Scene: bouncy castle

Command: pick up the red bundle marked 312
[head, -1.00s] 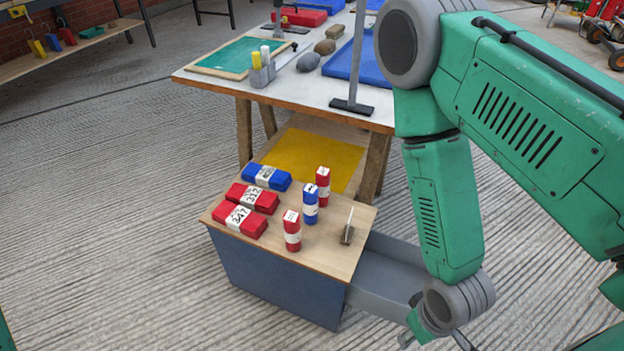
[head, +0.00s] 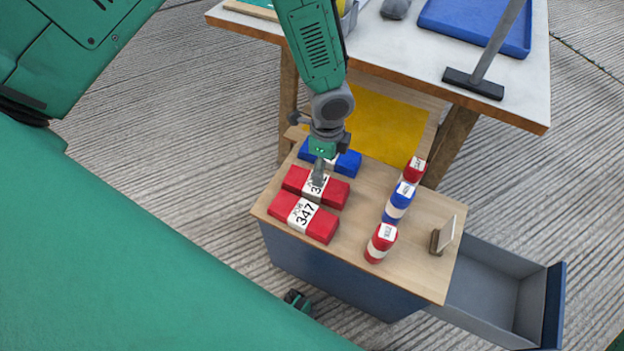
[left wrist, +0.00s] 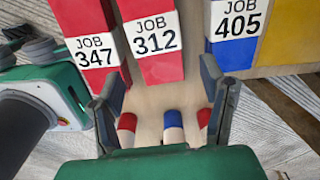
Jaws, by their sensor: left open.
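The red bundle marked 312 (head: 336,194) lies on the small wooden-topped cabinet, between the red bundle marked 347 (head: 281,207) and a blue bundle (head: 348,162). My left gripper (head: 319,178) is over the 312 bundle and partly hides it and its label. In the left wrist view the left gripper (left wrist: 163,82) is open, its fingers spread either side of the near end of the 312 bundle (left wrist: 160,68). The label reads JOB 312. The 347 bundle (left wrist: 82,14) is to its left and the blue bundle marked 405 (left wrist: 232,52) to its right. Contact cannot be told. My right gripper is not in view.
An open drawer (head: 490,290) juts out right. A workbench (head: 400,60) stands behind.

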